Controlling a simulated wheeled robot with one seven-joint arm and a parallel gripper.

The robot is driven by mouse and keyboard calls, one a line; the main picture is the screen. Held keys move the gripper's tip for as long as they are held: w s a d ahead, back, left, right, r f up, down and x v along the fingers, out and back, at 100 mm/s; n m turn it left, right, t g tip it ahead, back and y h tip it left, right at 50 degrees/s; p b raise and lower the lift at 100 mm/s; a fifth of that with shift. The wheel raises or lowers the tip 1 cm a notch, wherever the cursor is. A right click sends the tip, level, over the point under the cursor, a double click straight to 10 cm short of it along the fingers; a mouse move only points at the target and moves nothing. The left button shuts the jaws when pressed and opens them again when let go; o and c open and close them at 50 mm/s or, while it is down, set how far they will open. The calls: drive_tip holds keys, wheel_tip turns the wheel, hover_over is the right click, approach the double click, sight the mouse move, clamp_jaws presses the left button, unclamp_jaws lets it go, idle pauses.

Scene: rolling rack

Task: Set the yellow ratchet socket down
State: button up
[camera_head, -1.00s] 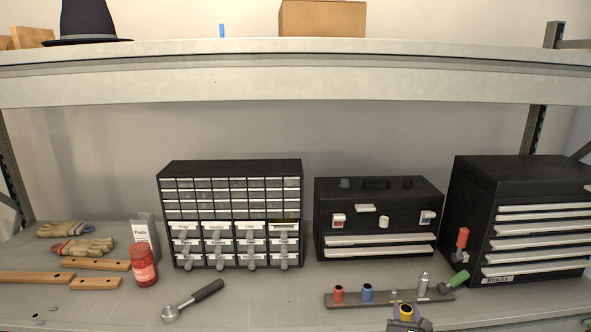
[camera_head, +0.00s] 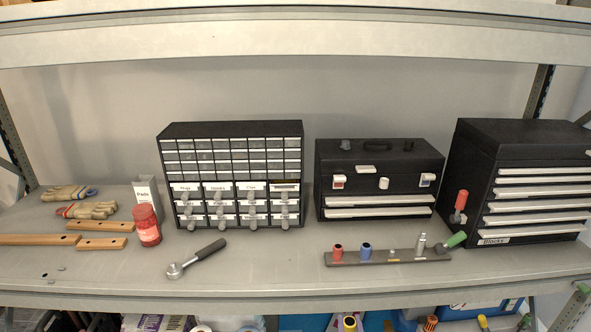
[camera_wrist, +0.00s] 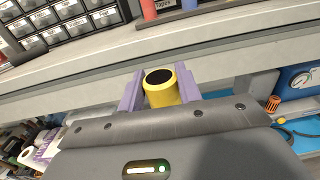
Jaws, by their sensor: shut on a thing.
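The yellow ratchet socket (camera_wrist: 161,92), a short cylinder with a dark round opening on top, is held between the purple fingers of my gripper (camera_wrist: 160,86) in the wrist view. It stands in front of the shelf's front edge, apart from the shelf. In the head view the yellow socket shows at the bottom edge (camera_head: 349,323), and my gripper is mostly cut off there. A dark socket rail (camera_head: 345,262) lies on the shelf with a red socket (camera_head: 337,252), a blue socket (camera_head: 366,251) and a silver socket (camera_head: 421,243). A yellow-labelled place on the rail between blue and silver looks low or empty.
A ratchet handle (camera_head: 195,258) lies left of the rail. A drawer cabinet (camera_head: 232,131), a black toolbox (camera_head: 378,153) and a larger chest (camera_head: 520,140) stand behind. The shelf's front edge (camera_head: 280,300) is below.

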drive_tip(key=shift+s+a+f, duration=0.1)
drive_tip(key=shift+a+f, duration=0.05)
drive_tip(key=shift+f, duration=0.1)
drive_tip(key=s+f, duration=0.4)
drive_tip(key=f, duration=0.1)
drive_tip(key=shift+w, duration=0.1)
idle(0.3)
drive_tip(key=shift+d, duration=0.2)
